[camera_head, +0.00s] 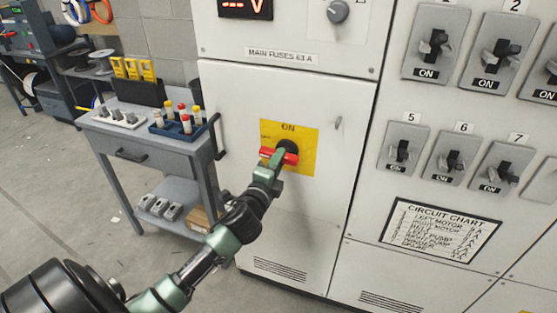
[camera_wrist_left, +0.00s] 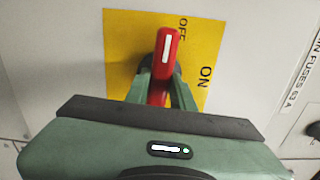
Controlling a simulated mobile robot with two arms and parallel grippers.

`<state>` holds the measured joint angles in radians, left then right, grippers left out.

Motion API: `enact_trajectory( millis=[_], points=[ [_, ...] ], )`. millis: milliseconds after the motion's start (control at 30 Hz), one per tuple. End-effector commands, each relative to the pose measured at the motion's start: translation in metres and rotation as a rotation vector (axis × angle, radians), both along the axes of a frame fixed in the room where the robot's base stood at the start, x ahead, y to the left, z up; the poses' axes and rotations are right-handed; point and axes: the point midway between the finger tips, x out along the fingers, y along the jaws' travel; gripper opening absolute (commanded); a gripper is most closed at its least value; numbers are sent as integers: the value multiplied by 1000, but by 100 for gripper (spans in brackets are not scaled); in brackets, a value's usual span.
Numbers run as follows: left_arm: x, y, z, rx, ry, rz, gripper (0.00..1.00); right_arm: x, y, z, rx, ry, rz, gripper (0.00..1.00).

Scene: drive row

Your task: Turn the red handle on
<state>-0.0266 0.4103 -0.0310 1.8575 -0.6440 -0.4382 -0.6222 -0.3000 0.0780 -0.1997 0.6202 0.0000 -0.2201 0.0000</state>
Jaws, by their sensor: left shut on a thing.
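The red handle (camera_head: 267,152) is on a yellow plate (camera_head: 305,140) on the white cabinet front. The plate has ON at its top and OFF at its left in the head view. The handle lies about level, its white-marked end toward the left, OFF side. My left gripper (camera_head: 281,156) is shut on the handle. In the left wrist view, its fingers (camera_wrist_left: 162,88) stand on both sides of the red handle (camera_wrist_left: 165,55), whose white line points up, beside OFF. The fingers hide part of the handle and its black hub. My right gripper is not in view.
Rows of black switches (camera_head: 403,151) and a circuit chart (camera_head: 440,229) are to the right. The floor in front of the cart is mostly clear.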

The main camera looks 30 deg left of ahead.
Motion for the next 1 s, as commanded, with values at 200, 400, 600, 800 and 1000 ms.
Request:
enact_trajectory(
  millis=[200,400,600,800,1000],
  points=[
    [0,-1,1,150,41,-2,0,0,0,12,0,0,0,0],
    [0,-1,3,334,84,-2,0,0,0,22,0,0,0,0],
    [0,-1,4,519,128,-3,0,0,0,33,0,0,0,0],
    [0,-2,5,703,172,-2,0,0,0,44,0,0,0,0],
    [0,-2,6,888,217,-2,0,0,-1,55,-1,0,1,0]
  ],
)
